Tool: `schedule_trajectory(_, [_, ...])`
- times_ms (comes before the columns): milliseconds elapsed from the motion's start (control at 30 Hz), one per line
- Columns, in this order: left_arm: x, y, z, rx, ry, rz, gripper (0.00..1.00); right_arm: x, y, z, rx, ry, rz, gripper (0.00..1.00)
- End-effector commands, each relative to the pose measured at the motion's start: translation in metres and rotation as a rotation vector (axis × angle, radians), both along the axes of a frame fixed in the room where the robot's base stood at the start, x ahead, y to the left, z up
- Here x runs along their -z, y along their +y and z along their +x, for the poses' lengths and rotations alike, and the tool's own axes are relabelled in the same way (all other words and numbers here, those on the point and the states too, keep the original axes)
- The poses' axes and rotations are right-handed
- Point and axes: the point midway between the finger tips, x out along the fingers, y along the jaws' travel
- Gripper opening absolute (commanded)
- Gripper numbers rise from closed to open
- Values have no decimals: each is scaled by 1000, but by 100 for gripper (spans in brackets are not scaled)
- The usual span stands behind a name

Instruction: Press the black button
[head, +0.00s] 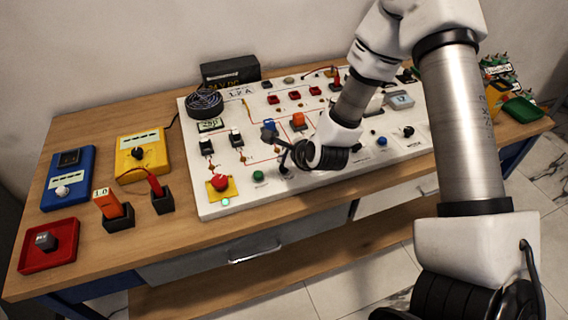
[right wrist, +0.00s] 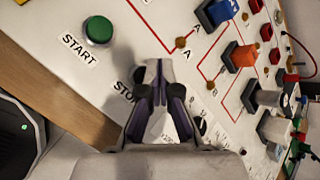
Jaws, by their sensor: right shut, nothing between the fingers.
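My right gripper (head: 284,164) is over the front part of the white panel (head: 217,142) in the head view, its fingers low near the panel's front edge. In the right wrist view my right gripper (right wrist: 160,76) is shut and empty, its fingers pointing at the panel beside a partly covered label (right wrist: 123,91) that begins "STO". The black button is not clearly visible; the fingers cover the spot next to that label. I cannot tell whether the fingertips touch anything. A green button (head: 258,176) labelled START is just left of the gripper; it also shows in the right wrist view (right wrist: 98,30). My left gripper is not in view.
A red emergency button (head: 219,183) on a yellow plate stands at the panel's front left corner. A blue button (head: 381,141) and a black knob (head: 407,131) are to the right. An orange switch (head: 298,120) rises behind the gripper. Blue and yellow meters (head: 138,154) stand left.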

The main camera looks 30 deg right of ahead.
Motion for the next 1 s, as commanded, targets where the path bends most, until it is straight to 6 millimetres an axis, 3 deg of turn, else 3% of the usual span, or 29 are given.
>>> schedule_trajectory(367, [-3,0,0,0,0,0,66,-4,0,0,0,0,0,0])
schedule_trajectory(833, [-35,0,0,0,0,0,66,-50,0,0,0,-1,0,0])
schedule_trajectory(1000, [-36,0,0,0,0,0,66,-54,0,0,0,-1,0,0])
